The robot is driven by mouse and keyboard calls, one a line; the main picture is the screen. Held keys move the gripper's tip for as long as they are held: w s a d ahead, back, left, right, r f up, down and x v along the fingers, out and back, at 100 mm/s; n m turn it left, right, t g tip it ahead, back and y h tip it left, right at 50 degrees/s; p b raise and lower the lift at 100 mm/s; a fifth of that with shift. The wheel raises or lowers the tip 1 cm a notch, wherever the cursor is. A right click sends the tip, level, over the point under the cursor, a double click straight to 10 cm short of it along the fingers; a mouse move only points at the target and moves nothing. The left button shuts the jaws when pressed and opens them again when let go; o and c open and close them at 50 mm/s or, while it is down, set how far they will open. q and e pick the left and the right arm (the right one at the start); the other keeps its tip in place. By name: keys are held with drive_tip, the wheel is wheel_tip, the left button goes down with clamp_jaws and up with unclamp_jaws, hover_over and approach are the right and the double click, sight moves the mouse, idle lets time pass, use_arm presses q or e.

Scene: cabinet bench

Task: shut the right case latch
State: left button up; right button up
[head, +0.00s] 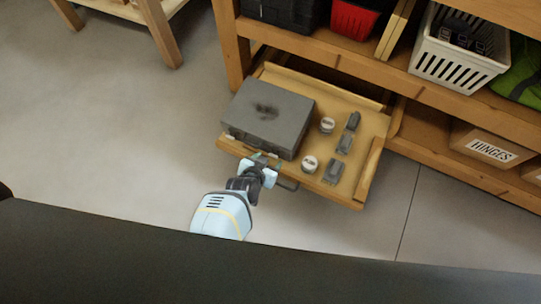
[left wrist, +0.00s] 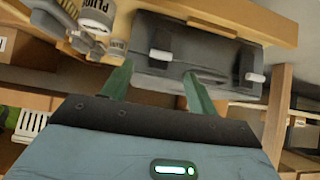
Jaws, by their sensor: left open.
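A closed grey case (head: 268,115) lies in the pulled-out wooden drawer, with a dark smudge on its lid. Its front, with a handle (left wrist: 195,72) between two latches, shows in the left wrist view, turned about. The right latch (left wrist: 160,54) is the left one there, a dark piece with a pale tab; the left latch (left wrist: 252,70) is beyond the handle. I cannot tell whether either latch is shut. My left gripper (head: 265,160) is open and empty at the case's front; its green fingers (left wrist: 156,72) spread to either side of the right latch, and contact is unclear. My right gripper is not in view.
The drawer (head: 372,176) also holds two labelled cans (head: 310,163) and several small grey parts (head: 344,144) right of the case. Shelves behind hold a white basket (head: 455,62), a red bin (head: 352,20) and a HINGES box (head: 490,148).

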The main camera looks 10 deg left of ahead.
use_arm(q)
drive_tip(key=p+v, duration=0.1)
drive_tip(key=v, duration=0.2)
drive_tip(key=shift+s+p, duration=0.15)
drive_tip(key=shift+p, duration=0.15)
idle(0.4)
drive_tip(key=shift+d+r, duration=0.1)
drive_tip(key=shift+d, duration=0.05)
